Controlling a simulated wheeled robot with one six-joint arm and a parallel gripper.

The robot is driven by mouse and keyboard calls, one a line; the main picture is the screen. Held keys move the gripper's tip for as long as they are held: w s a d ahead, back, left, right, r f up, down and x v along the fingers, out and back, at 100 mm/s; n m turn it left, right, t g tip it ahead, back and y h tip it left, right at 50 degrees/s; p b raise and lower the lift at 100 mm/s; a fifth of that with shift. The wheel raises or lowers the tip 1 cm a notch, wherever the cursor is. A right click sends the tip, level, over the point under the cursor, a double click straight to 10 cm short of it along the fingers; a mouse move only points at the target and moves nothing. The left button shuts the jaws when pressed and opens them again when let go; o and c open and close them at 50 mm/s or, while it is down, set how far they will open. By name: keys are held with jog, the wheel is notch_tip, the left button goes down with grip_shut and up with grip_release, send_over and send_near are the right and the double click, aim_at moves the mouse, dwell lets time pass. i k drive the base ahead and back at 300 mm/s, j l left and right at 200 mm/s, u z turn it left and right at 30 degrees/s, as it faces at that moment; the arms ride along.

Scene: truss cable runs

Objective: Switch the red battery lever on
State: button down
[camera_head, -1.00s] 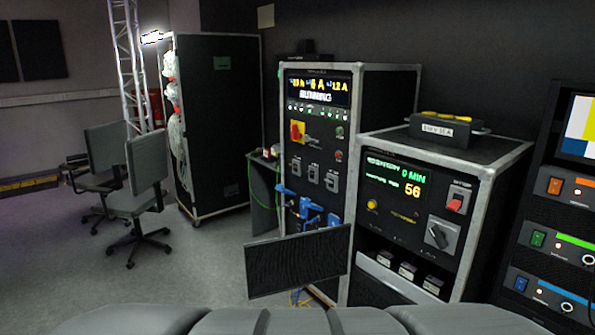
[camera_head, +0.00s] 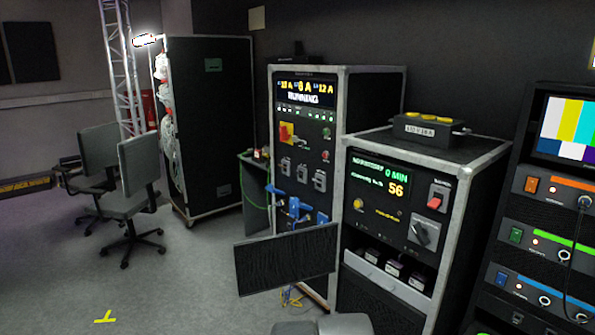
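The battery cabinet (camera_head: 455,185) stands right of centre, with a green and yellow lit display (camera_head: 380,178) that reads 0 MIN and 56. On its front panel, at the upper right, is a small red lever or switch (camera_head: 436,202) on a light plate. I cannot tell its on or off position from here. A larger grey switch with a dark handle (camera_head: 424,234) sits just below it. A yellow button (camera_head: 358,203) is at the panel's left. My gripper is not in view; nothing is seen touching the lever.
A taller rack (camera_head: 340,100) stands left of the cabinet, with a red handle on yellow (camera_head: 288,133) and a RUNNING display. A dark panel (camera_head: 285,258) juts out in front of it. Another rack (camera_head: 530,200) stands at right. Open floor (camera_head: 170,285) lies front left, beside chairs (camera_head: 135,185).

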aim_at(434, 203)
jog(key=i+l, duration=0.15)
jog(key=l, duration=0.15)
jog(key=i+l, duration=0.15)
jog(key=l, duration=0.2)
jog(key=i+l, duration=0.15)
jog(key=l, duration=0.15)
jog(key=i+l, duration=0.15)
jog(key=l, duration=0.2)
jog(key=i+l, duration=0.2)
jog(key=l+u, duration=0.05)
jog(key=l, duration=0.05)
